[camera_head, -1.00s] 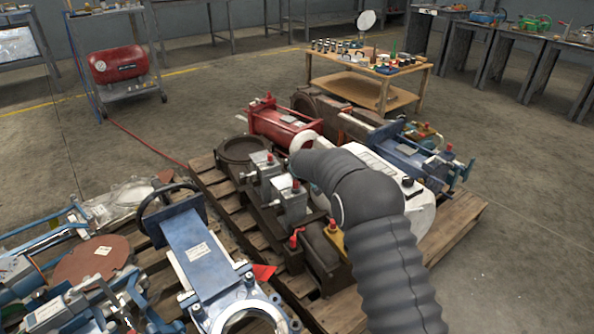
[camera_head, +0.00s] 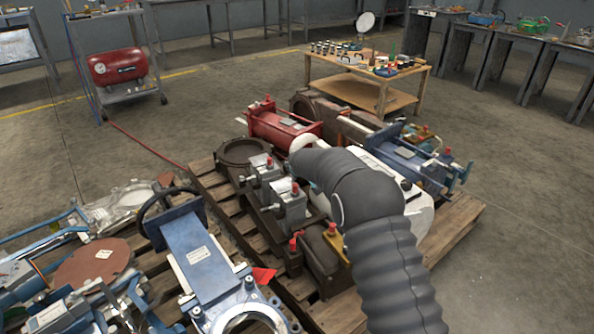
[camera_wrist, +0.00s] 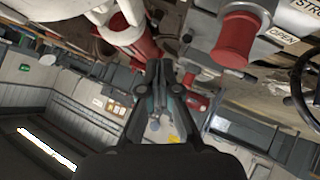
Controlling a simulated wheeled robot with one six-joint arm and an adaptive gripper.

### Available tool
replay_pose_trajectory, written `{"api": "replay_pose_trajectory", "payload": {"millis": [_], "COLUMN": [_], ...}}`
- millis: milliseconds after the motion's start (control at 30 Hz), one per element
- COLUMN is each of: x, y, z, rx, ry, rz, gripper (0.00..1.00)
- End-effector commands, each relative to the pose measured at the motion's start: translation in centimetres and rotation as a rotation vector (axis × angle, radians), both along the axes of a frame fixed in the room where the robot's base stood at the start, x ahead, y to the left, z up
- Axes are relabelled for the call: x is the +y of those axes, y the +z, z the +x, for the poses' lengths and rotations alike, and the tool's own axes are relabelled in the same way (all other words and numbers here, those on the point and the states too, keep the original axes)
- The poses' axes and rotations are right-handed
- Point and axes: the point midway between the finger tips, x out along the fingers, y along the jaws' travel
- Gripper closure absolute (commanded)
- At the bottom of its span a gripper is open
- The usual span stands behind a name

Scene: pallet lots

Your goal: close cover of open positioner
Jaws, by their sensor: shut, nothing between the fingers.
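My gripper (camera_wrist: 165,80) shows in the wrist view with its dark fingers together and nothing between them. In the head view it is hidden behind my dark, ribbed arm. Grey boxes with red knobs (camera_head: 290,203) stand on the valve row left of my arm; I cannot tell whether one is the open positioner. A white housing (camera_head: 420,212) with a black knob is partly hidden behind my arm. No open cover can be made out clearly.
A wooden pallet (camera_head: 468,212) carries the crowded valves, including a red actuator (camera_head: 283,124) and a blue one (camera_head: 405,158). More blue valves (camera_head: 208,262) crowd the left foreground. A wooden table (camera_head: 365,90) stands behind. The floor at right is clear.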

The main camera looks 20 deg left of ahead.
Motion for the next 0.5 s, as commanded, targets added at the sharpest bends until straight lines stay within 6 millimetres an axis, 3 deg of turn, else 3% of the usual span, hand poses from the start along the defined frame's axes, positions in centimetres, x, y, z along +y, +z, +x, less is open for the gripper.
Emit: {"api": "replay_pose_trajectory", "payload": {"millis": [300,500], "x": [-1.0,-3.3], "y": [4.7,6.5], "z": [0.7,-0.7], "rx": [0.0,-0.002], "ry": [-0.007,-0.006], "rz": [0.001,0.001], "gripper": [1.0,1.0]}}
